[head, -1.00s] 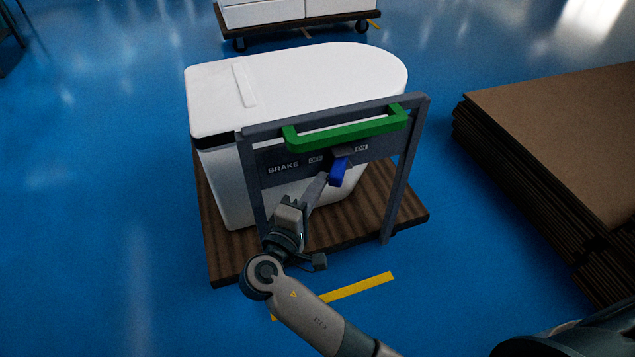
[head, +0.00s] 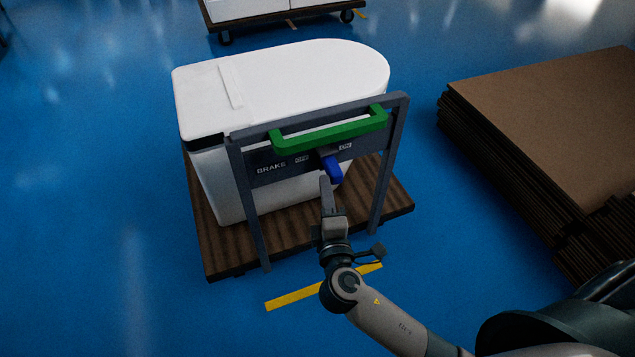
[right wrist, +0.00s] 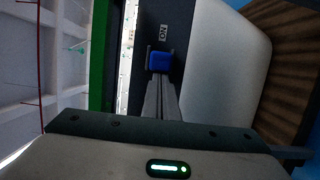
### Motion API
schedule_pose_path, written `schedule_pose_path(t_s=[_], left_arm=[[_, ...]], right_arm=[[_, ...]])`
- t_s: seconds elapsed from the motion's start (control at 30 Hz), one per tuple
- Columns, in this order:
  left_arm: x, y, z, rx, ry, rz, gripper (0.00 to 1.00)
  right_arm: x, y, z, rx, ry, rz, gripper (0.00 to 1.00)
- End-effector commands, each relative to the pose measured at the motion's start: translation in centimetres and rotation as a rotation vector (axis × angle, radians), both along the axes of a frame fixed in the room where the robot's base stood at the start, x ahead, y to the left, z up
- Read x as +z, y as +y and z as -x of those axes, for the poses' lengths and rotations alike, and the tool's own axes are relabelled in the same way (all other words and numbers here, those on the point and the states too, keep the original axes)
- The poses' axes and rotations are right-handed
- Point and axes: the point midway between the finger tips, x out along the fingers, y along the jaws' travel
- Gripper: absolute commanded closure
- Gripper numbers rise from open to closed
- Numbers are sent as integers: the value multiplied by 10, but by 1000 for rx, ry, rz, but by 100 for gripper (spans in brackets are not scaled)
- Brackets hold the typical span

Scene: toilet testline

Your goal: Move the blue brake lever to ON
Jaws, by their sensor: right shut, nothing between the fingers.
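The blue brake lever (head: 333,170) hangs from the grey panel of the cart handle frame, with its lower end tilted to the right. The ON label (head: 345,147) is at its upper right and the other label (head: 301,160) at its left. My right gripper (head: 325,183) is shut and empty, its fingertips close against the lever's lower left side; contact is hard to tell. In the right wrist view the lever (right wrist: 160,62) is just beyond the fingertips (right wrist: 160,82), with the ON label (right wrist: 163,32) beyond it. My left gripper is not in view.
A green handle bar (head: 330,131) crosses the frame above the lever. A white toilet (head: 290,75) stands on the wooden cart deck (head: 225,255) behind the frame. Stacked cardboard (head: 550,120) is at the right. Blue floor is open at the left.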

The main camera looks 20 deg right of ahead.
Motion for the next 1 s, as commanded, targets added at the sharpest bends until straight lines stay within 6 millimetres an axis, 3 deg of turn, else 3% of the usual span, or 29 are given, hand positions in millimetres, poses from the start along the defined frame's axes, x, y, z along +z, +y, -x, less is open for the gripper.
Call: schedule_pose_path(t_s=[0.23, 0.6, 1.0], left_arm=[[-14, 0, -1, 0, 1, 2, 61], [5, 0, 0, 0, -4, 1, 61], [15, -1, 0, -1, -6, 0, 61]], right_arm=[[-1, -26, 7, 235, 3, 7, 100], [-1, -55, 5, 539, 1, 5, 100], [0, -67, 2, 562, 0, 1, 100]])
